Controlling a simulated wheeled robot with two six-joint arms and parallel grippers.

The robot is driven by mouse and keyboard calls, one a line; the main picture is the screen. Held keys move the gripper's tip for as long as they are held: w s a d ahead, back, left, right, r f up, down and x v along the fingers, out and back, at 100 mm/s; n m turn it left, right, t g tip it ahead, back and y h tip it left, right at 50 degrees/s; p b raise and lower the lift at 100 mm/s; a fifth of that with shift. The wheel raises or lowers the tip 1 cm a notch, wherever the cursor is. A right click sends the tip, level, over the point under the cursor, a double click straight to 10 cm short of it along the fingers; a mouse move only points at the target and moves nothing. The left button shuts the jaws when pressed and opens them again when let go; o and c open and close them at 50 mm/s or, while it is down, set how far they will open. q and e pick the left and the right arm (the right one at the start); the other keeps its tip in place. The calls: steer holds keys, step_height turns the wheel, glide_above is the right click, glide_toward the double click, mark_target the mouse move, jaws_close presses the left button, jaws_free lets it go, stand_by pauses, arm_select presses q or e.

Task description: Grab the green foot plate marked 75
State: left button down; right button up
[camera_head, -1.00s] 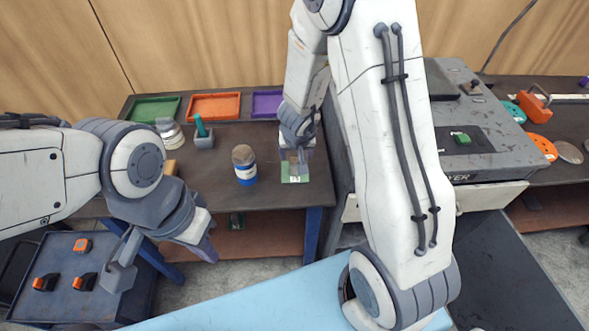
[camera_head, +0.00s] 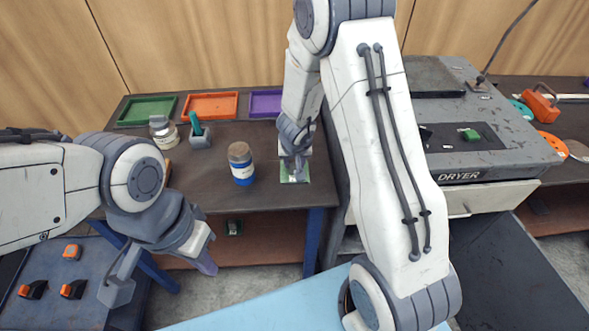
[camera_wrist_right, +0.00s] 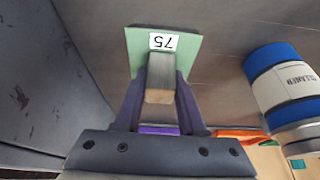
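The green foot plate marked 75 (camera_wrist_right: 190,50) lies at the tips of my right gripper in the right wrist view. Its white label reads 75, upside down, and a grey upright post (camera_wrist_right: 160,70) stands on it. My right gripper (camera_wrist_right: 161,90) has a finger on each side of this post, with no clear gap on either side. In the head view the plate (camera_head: 294,177) is at the front right of the dark table, partly hidden by my right gripper (camera_head: 296,163). I cannot tell whether it touches the table. My left gripper (camera_head: 160,275) is open and empty in front of the table.
A blue-and-white jar (camera_head: 241,163) stands left of the plate. Behind are green (camera_head: 147,101), orange (camera_head: 238,105) and purple (camera_head: 265,113) trays. The grey dryer (camera_head: 470,135) is close on the right. A blue cart (camera_head: 60,312) holding orange-and-black items stands at lower left.

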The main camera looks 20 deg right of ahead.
jaws_close()
stand_by(1.1)
